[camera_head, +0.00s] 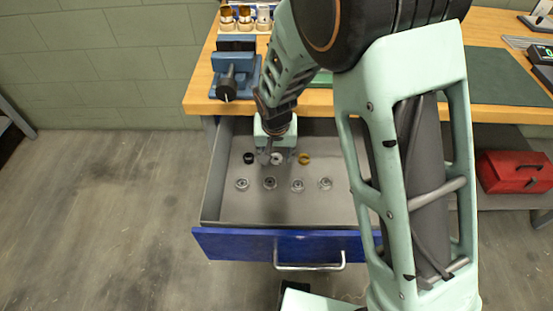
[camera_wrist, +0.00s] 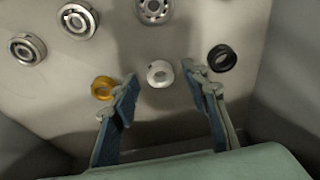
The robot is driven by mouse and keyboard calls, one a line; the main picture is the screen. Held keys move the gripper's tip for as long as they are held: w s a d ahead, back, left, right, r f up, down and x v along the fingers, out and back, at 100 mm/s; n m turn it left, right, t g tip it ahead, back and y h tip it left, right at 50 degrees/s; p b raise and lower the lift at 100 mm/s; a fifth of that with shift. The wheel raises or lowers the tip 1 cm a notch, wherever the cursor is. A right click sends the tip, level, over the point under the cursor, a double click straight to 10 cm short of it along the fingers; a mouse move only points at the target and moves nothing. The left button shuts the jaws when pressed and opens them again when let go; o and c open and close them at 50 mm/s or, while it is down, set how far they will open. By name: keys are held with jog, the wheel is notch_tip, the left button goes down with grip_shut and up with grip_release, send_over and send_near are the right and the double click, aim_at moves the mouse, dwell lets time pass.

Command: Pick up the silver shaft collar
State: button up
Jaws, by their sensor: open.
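The silver shaft collar (camera_wrist: 160,74) lies flat on the drawer floor in the wrist view, between and just beyond my open fingertips. In the head view the silver collar (camera_head: 277,158) shows beside my gripper (camera_head: 270,155), which reaches down into the drawer. In the wrist view my gripper (camera_wrist: 158,88) is open and empty, with one finger on each side of the collar's line. I cannot tell how high the fingertips are above the floor.
The drawer (camera_head: 235,212) is pulled out. A gold collar (camera_wrist: 103,88) lies near the left finger, and a black collar (camera_wrist: 222,58) near the right. Several bearings, including one bearing (camera_wrist: 77,20), lie in a row. A blue vise (camera_head: 235,75) stands on the bench.

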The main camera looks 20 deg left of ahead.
jog(key=shift+w+f, duration=0.15)
jog(key=shift+f, duration=0.15)
jog(key=shift+c, duration=0.4)
jog(key=c, duration=1)
jog(key=shift+o, duration=0.2)
